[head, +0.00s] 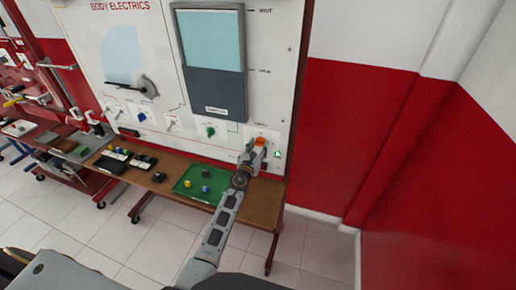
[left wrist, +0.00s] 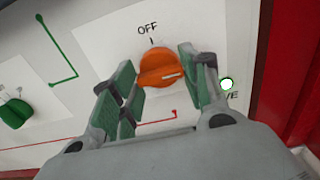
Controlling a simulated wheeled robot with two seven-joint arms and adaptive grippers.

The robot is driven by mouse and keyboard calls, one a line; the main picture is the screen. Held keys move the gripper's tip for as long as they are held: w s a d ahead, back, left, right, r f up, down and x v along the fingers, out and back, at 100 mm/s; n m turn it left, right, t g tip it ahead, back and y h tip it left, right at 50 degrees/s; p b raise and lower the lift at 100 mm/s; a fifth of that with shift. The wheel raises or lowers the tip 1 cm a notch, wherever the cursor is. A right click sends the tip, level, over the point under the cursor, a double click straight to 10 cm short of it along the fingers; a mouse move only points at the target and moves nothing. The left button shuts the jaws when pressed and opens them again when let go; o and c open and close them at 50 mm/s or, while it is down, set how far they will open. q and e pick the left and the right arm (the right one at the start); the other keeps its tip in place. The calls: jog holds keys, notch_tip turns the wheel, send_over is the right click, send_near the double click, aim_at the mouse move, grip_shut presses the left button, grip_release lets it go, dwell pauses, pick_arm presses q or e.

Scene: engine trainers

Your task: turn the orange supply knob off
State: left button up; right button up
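The orange supply knob (head: 260,142) is at the lower right of the white training panel. In the left wrist view the knob (left wrist: 160,68) shows closely, with "OFF" printed above it. A pale line on the knob points to the right, toward a partly hidden label ending in "VE". My left gripper (head: 251,153) is at the knob from below. Its fingers (left wrist: 160,82) are apart, one on each side of the knob; I cannot tell whether they touch it. My right gripper is not in view.
A lit green-rimmed lamp (left wrist: 227,84) is right of the knob. A green knob (head: 210,131) is on the panel to the left. Below, a brown bench (head: 262,205) holds a green tray (head: 183,190) with small coloured parts. A red and white wall stands to the right.

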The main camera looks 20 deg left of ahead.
pick_arm(q)
jog(key=shift+c, duration=1.3)
